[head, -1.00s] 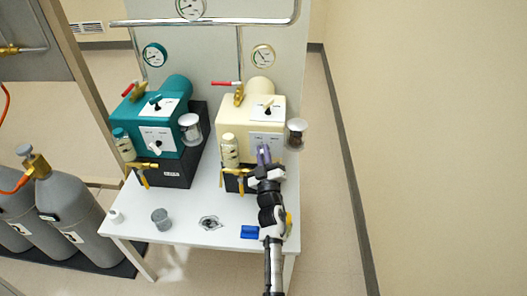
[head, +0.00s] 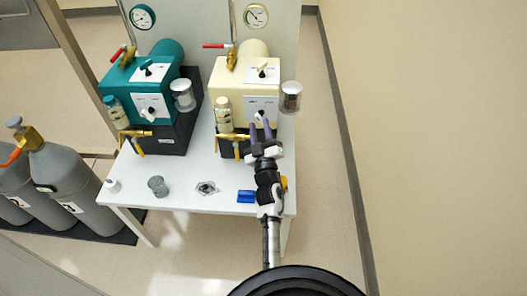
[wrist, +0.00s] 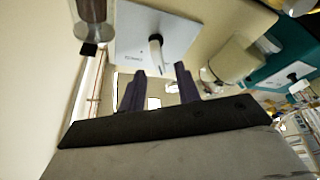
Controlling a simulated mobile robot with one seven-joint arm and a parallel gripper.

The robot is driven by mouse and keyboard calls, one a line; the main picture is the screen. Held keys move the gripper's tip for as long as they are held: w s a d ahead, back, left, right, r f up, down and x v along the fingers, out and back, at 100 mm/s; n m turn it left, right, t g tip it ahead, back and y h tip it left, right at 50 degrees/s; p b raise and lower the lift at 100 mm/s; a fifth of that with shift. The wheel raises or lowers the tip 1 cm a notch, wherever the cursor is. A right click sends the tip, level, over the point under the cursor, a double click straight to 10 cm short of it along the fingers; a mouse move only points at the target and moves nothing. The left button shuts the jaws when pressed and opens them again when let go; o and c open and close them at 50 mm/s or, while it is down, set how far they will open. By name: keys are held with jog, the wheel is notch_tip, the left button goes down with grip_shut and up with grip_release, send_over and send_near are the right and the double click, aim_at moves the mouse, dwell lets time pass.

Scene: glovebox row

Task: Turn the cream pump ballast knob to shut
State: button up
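The cream pump (head: 232,92) stands on the white table, right of the teal pump. A white lever knob (head: 259,115) is on its front plate; another knob (head: 262,71) is on its upper plate. Their plate lettering is too small to read. My gripper (head: 260,130) is in front of the pump, just below the front knob, fingers spread. In the wrist view my gripper (wrist: 161,84) is open and empty. A white knob (wrist: 155,45) on a pale plate lies just beyond the fingertips, apart from them.
The teal pump (head: 132,82) has similar knobs. A clear jar (head: 291,92) sticks out at the cream pump's right; a cream bottle (head: 223,112) and brass valve (head: 233,137) are at its left. A blue block (head: 246,197) and grey cup (head: 158,186) lie on the table (head: 186,188).

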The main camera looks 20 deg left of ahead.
jog(key=b+v, duration=0.1)
jog(key=v, duration=0.8)
jog(key=shift+s+b, duration=0.25)
jog(key=shift+b, duration=0.15)
jog(key=shift+f, duration=0.1)
